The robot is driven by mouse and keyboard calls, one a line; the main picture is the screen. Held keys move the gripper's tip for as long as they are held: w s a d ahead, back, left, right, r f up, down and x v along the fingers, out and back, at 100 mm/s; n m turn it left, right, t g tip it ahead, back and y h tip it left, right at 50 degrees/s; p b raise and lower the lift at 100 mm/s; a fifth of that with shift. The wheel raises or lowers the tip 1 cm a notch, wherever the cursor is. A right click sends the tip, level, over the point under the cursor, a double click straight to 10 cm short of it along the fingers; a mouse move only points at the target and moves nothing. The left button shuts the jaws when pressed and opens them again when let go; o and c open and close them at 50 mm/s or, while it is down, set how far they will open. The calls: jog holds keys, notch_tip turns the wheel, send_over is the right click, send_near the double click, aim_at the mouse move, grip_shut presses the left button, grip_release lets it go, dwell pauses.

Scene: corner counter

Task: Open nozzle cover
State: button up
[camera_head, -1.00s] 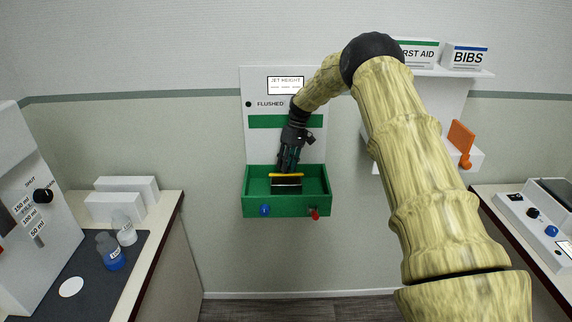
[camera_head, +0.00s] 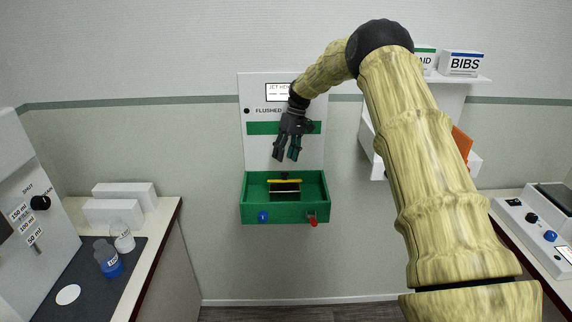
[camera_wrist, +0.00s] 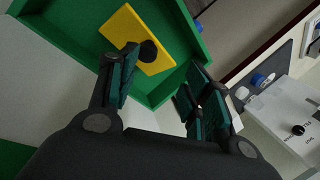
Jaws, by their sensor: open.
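The nozzle cover looks to be the yellow plate (camera_head: 284,181) inside the green basin (camera_head: 285,214) on the wall unit. In the wrist view the yellow plate (camera_wrist: 129,31) shows its broad face with a dark round knob (camera_wrist: 148,51). A dark block with a light edge (camera_head: 285,190) lies just below the plate in the head view. My gripper (camera_head: 286,158) is open and empty, above the basin and apart from the plate. In the wrist view my gripper (camera_wrist: 160,76) has its fingers spread, the left finger partly over the plate's side near the knob.
The backboard (camera_head: 258,155) rises close behind my gripper. Counters with bottles (camera_head: 108,260) at left and a device (camera_head: 540,225) at right flank the unit. The space before the basin is clear.

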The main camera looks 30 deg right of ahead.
jog(key=shift+r, duration=1.45)
jog(key=shift+d, duration=0.1)
